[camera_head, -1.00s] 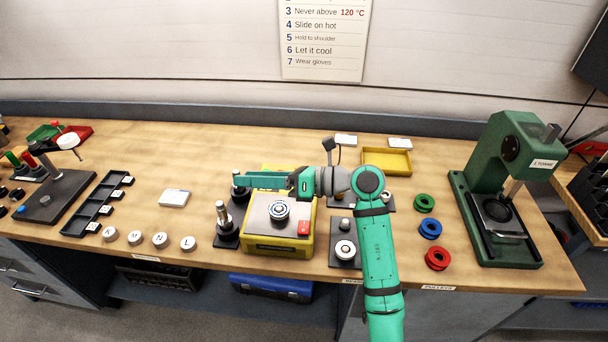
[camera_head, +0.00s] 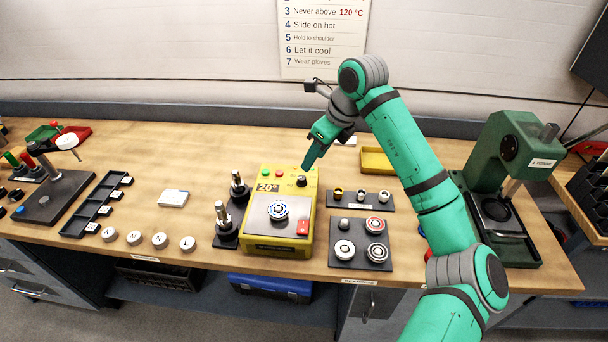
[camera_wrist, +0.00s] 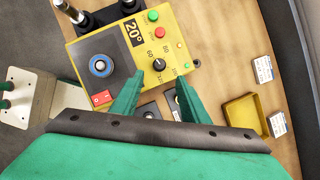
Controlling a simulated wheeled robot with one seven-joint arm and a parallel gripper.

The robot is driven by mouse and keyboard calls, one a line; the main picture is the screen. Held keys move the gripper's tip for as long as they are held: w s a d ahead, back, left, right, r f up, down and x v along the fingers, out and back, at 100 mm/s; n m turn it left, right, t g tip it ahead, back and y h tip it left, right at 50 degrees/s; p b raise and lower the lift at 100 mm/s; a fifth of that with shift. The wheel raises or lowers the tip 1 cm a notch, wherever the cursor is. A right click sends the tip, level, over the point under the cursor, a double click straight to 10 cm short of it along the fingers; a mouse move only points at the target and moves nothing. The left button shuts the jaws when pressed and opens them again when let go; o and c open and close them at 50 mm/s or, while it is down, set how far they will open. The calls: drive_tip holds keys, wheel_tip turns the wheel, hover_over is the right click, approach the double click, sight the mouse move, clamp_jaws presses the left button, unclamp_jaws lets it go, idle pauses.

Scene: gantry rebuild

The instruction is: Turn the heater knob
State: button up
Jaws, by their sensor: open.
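The yellow heater (camera_head: 275,245) stands on the bench with a display reading 20°. Its black knob (camera_head: 302,181) is on the panel at the upper right, with a white pointer mark; it also shows in the wrist view (camera_wrist: 159,65). My gripper (camera_head: 308,166) is above and just behind the knob, pointing down toward it in the head view. In the wrist view my gripper (camera_wrist: 158,88) has its two green fingers apart, with the knob beyond and between their tips. Nothing is between the fingers' pads. I cannot tell that either finger touches the knob.
On the heater are a blue-ringed bearing (camera_head: 278,210) on the plate, a red switch (camera_head: 303,228), and green and red buttons. Dark posts (camera_head: 223,217) stand close at left. Trays with rings (camera_head: 360,243) lie at right. A yellow tray (camera_head: 378,160) sits behind right.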

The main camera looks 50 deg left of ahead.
sight(302, 178)
drive_tip(key=x, duration=0.9)
drive_tip(key=shift+a+f, duration=0.1)
drive_tip(key=shift+f, duration=0.15)
drive_tip(key=shift+c, duration=0.6)
drive_tip(key=shift+s, duration=0.1)
drive_tip(key=c, duration=0.9)
